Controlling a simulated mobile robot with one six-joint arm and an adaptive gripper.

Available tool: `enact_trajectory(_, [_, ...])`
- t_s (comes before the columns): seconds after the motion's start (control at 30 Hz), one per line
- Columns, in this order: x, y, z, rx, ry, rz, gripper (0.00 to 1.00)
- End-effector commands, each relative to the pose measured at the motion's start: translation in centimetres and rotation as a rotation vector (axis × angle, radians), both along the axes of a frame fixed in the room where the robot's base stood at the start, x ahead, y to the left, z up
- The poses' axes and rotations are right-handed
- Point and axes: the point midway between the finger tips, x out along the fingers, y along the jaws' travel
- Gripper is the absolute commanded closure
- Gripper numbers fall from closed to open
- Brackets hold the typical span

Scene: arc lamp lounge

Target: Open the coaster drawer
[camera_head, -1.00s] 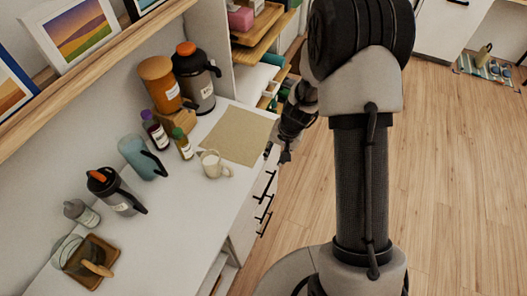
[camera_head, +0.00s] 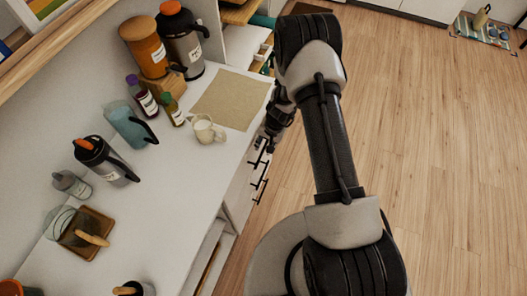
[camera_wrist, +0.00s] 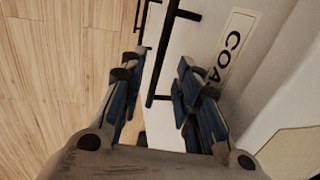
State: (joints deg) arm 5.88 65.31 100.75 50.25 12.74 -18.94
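The coaster drawer (camera_wrist: 215,22) is a white front with a label starting "COA", partly covered by a gripper finger in the wrist view. Its black bar handle (camera_wrist: 163,52) stands out from the front. My gripper (camera_wrist: 160,76) is open, one finger pad on each side of the handle's line. I cannot tell whether either pad touches it. In the head view my gripper (camera_head: 268,138) is at the counter's right edge, beside the upper black handles (camera_head: 261,166) of the drawer stack. The drawer front is mostly hidden there, and no gap shows.
The white counter (camera_head: 165,215) holds a beige mat (camera_head: 230,98), a white mug (camera_head: 208,130), a teal pitcher (camera_head: 128,125), bottles and flasks. A second black handle (camera_wrist: 140,15) shows in the wrist view.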

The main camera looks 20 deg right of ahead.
Motion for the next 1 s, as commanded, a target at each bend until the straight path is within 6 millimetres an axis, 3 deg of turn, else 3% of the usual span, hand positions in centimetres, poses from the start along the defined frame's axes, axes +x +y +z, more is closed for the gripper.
enact_trajectory(0.03, [0.1,0.2,-1.2,0.000,0.001,0.000,0.70])
enact_trajectory(0.2, [0.3,0.5,-3.3,-0.001,0.000,0.001,0.70])
enact_trajectory(0.63, [0.5,0.7,-4.0,0.000,0.000,0.000,0.70])
enact_trajectory(1.0, [0.5,0.7,-4.0,0.000,0.000,0.000,0.95])
